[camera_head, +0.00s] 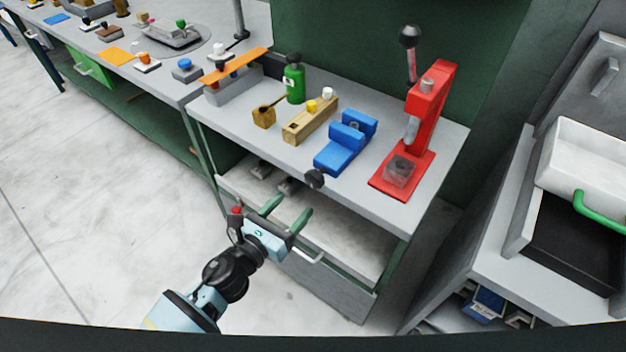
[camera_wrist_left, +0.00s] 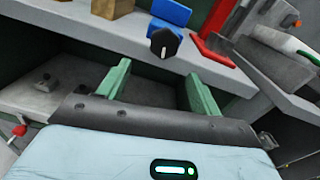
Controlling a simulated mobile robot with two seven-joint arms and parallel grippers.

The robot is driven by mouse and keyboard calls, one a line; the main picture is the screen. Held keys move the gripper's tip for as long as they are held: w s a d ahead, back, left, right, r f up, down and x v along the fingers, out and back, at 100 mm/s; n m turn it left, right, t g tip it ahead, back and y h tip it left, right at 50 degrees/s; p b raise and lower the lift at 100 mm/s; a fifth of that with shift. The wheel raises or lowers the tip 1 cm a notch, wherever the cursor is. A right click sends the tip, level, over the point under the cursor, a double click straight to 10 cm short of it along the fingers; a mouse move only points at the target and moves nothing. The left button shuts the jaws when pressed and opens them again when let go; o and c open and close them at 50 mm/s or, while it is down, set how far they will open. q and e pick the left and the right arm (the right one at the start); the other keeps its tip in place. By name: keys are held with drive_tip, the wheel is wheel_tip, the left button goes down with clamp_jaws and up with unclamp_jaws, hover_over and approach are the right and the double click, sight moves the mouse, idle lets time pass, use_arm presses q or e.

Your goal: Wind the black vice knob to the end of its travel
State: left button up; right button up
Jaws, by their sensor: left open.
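The blue vice (camera_head: 345,144) sits on the grey workbench near its front edge. Its black knob (camera_head: 315,178) sticks out past the front edge of the bench top. The knob also shows in the left wrist view (camera_wrist_left: 165,42), with a light mark on its face. My left gripper (camera_head: 288,210) is open and empty, with green fingers apart, below and in front of the knob and not touching it. In the left wrist view, my left gripper (camera_wrist_left: 160,85) has the knob beyond and above its fingertips. My right gripper is not in view.
A red press (camera_head: 425,125) stands right of the vice. A wooden block (camera_head: 310,121) and a green bottle (camera_head: 294,80) stand to its left. Under the bench top is a drawer (camera_head: 330,250) with a handle. A white bin (camera_head: 585,165) stands far right. Floor on the left is clear.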

sight(312, 182)
use_arm(q)
drive_tip(key=shift+w+d+r+m, duration=0.15)
drive_tip(key=shift+w+r+m, duration=0.05)
drive_tip(key=shift+r+m, duration=0.25)
drive_tip(key=shift+w+d+r+m, duration=0.15)
drive_tip(key=shift+w+r+m, duration=0.05)
drive_tip(key=shift+r+m, duration=0.2)
drive_tip(key=shift+x, duration=3.85)
drive_tip(key=shift+s, duration=0.1)
drive_tip(key=shift+c, duration=0.5)
drive_tip(key=c, duration=0.9)
drive_tip(key=shift+n, duration=0.65)
drive_tip(key=o, duration=1)
